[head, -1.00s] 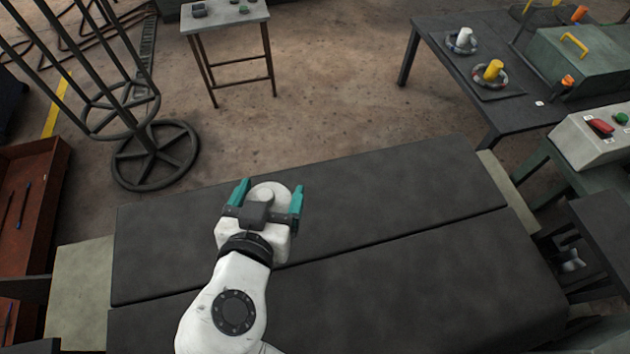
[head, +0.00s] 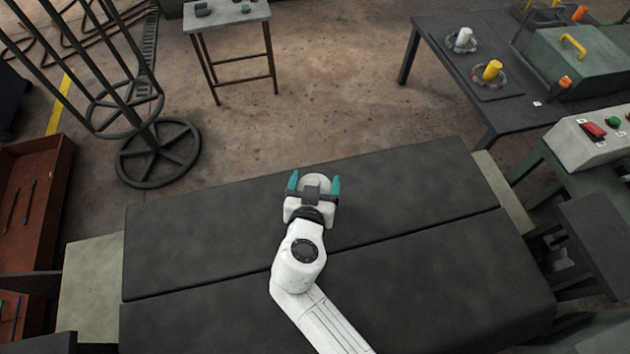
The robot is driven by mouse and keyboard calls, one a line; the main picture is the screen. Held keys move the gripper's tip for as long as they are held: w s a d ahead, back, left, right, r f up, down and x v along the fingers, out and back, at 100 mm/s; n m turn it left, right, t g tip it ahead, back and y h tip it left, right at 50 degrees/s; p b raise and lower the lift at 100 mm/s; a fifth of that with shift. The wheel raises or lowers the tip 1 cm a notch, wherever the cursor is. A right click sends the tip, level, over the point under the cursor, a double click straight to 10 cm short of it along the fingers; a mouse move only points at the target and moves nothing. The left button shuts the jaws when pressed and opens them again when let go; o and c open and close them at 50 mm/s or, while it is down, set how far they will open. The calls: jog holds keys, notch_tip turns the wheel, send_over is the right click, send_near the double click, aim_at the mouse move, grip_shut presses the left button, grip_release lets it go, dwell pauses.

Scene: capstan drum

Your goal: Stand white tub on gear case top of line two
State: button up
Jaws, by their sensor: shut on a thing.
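My gripper (head: 314,178) is above the dark padded top in the middle of the head view, with its teal fingers on either side of a round white thing. This looks like the white tub (head: 316,183), seen from above; my gripper is shut on it and partly hides it. A green case (head: 578,62) with a yellow handle stands on the dark table at the upper right, well away from my gripper. It may be the gear case; I cannot read a line number on it.
The dark table (head: 440,55) holds a white cylinder (head: 463,37) and a yellow cylinder (head: 492,70), each ringed by a coil. A control box (head: 588,143) with a red switch stands at right. A small table (head: 228,14) and round-based rack (head: 158,153) stand at left. Floor between is clear.

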jog(key=shift+f, duration=0.3)
jog(key=shift+f+b, duration=0.2)
jog(key=shift+b, duration=0.1)
jog(key=o, duration=1.1)
jog(key=shift+o, duration=0.2)
jog(key=shift+r+p, duration=0.2)
jog(key=shift+p, duration=0.1)
jog(key=b+v, duration=0.2)
jog(key=v, duration=1)
